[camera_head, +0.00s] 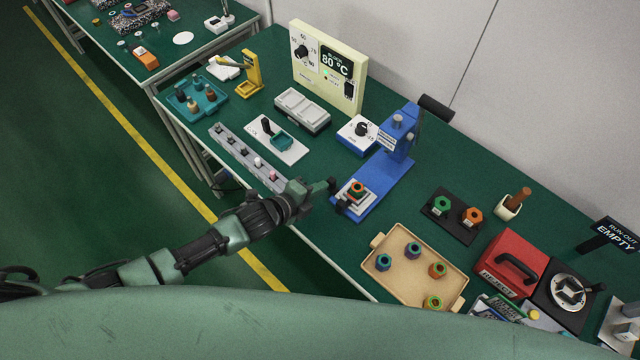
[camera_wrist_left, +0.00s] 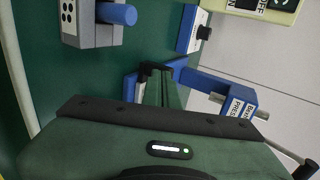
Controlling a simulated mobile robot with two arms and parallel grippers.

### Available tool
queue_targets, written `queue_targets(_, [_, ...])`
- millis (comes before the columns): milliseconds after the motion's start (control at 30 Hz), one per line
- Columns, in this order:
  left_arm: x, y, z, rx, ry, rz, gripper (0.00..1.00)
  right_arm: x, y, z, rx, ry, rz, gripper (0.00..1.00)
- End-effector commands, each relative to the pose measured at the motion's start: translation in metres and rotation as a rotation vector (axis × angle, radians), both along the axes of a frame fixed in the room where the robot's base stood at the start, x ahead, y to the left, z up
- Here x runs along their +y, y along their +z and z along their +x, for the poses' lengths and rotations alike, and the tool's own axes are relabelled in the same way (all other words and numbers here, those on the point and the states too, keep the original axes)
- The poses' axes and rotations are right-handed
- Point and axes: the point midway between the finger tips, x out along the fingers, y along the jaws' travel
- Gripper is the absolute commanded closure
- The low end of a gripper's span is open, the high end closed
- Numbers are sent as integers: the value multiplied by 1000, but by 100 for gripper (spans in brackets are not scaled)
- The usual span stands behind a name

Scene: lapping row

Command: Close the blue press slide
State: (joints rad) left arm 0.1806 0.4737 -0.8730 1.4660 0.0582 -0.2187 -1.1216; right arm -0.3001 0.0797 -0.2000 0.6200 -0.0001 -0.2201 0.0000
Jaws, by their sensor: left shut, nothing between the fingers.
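The blue press (camera_head: 398,140) stands on the green bench, with a black-gripped lever at its top right. Its slide (camera_head: 355,199) sticks out at the front of the blue base and carries a pale plate with an orange and dark ring-shaped part (camera_head: 356,187) on it. My left gripper (camera_head: 336,194) is shut and empty, just left of the slide's front end; whether it touches cannot be told. In the left wrist view the black fingertips (camera_wrist_left: 157,70) are beside blue press parts (camera_wrist_left: 215,86); the slide is mostly hidden there. My right gripper is not in view.
A grey peg rail (camera_head: 245,155) and a white plate with a teal cup (camera_head: 275,141) lie left of the press. A blue dial box (camera_head: 357,134) stands behind. A tan tray (camera_head: 391,275) with several ring parts and a black two-part holder (camera_head: 455,215) stand right.

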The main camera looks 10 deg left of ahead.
Motion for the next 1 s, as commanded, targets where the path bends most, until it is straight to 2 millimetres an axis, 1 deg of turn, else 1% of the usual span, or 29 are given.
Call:
queue_targets(100, [-3,0,4,-1,-1,1,100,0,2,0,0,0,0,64])
queue_targets(433, [-3,0,5,-1,0,-1,100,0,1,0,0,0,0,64])
queue_targets(533, [-9,-2,13,-3,-1,-1,100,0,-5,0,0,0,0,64])
queue_targets(667, [-27,-3,37,-6,-3,-2,100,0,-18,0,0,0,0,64])
queue_targets(800, [-49,-5,68,-6,-3,-1,100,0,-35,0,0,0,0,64])
queue_targets(900, [-63,-4,87,-4,-2,-1,100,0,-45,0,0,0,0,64])
queue_targets(1000, [-72,-4,99,-2,-1,1,100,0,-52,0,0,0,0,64])
